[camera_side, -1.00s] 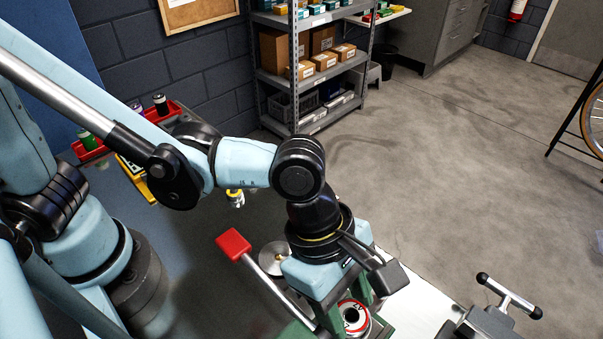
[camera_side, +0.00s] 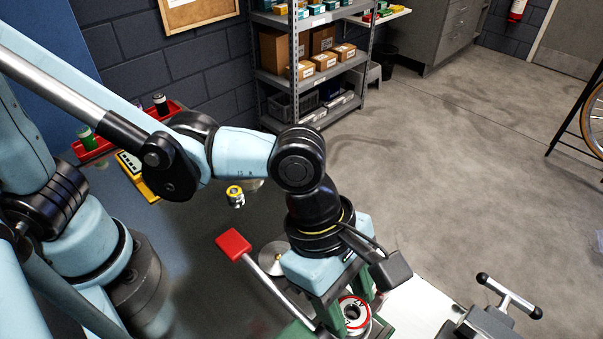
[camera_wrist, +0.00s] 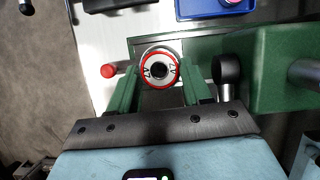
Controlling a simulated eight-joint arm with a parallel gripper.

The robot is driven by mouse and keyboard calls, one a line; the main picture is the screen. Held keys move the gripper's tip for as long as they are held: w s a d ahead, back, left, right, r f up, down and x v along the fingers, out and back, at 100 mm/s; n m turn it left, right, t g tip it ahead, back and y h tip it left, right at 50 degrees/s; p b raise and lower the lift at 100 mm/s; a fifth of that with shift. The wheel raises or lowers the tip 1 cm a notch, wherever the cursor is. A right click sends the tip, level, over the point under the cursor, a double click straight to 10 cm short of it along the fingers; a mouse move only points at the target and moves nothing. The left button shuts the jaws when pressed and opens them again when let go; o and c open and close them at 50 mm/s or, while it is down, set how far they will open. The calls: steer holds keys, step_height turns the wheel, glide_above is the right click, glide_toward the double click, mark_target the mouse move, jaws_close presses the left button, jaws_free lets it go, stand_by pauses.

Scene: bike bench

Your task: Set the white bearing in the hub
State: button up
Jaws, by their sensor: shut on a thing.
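The white bearing (camera_wrist: 160,70) is a white ring with a red rim, dark marks and a black centre. In the wrist view it sits between the green fingers of my gripper (camera_wrist: 160,88), which is shut on it. In the side view the bearing (camera_side: 355,312) shows below my gripper (camera_side: 348,300), partly covered by a finger. A pale, silvery round edge shows just past the bearing in the wrist view. I cannot tell whether this is the hub, nor whether the bearing touches anything beneath.
A lever with a red end (camera_side: 233,243) stands left of my gripper, beside a round metal disc (camera_side: 274,257). A T-handled device (camera_side: 492,318) is at lower right. A big green block (camera_wrist: 268,70) lies close right in the wrist view, with a blue tray (camera_wrist: 198,10) beyond.

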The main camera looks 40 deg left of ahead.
steer(key=shift+f, duration=0.6)
stand_by(0.8)
steer(key=shift+r, duration=0.6)
steer(key=shift+f, duration=0.8)
stand_by(0.8)
steer(key=o, duration=0.9)
steer(key=shift+o, duration=0.2)
steer(key=v, duration=1.1)
steer(key=w+a+f+m+t+y, duration=0.1)
steer(key=w+a+m+t+y, duration=0.1)
steer(key=a+m, duration=0.7)
steer(key=w+a+f+m+t+y, duration=0.2)
steer(key=w+a+m+t, duration=0.3)
steer(key=a, duration=1.3)
steer(key=w+m, duration=0.1)
steer(key=m, duration=0.3)
steer(key=shift+w+a+m+y, duration=0.15)
steer(key=shift+w+m+y, duration=0.15)
steer(key=shift+w, duration=0.05)
